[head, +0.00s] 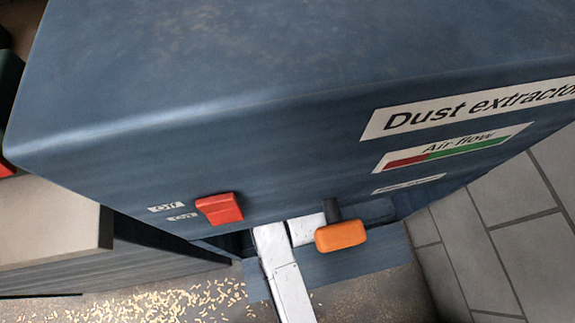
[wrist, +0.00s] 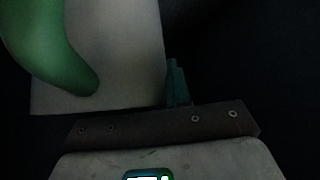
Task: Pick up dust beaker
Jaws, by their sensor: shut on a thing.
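In the wrist view a pale, flat-sided thing (wrist: 120,50), which I take to be the dust beaker, fills the upper left and middle. A smooth green curved piece (wrist: 60,60) lies across its left side; whether it is part of the beaker I cannot tell. My gripper (wrist: 176,82) shows as a teal finger against the pale thing's right edge, above a brown bar with screws. It is shut on the pale thing; the actual grip is mostly hidden in the dark. In the head view, the gripper and beaker are hidden inside the low opening of the blue dust extractor (head: 290,120).
A red switch (head: 219,208) and an orange block (head: 341,236) on a dark stem are close to the opening. A bench (head: 50,230) stands at left. Wood shavings (head: 190,300) lie on the floor below. Grey tiles (head: 490,240) are at right.

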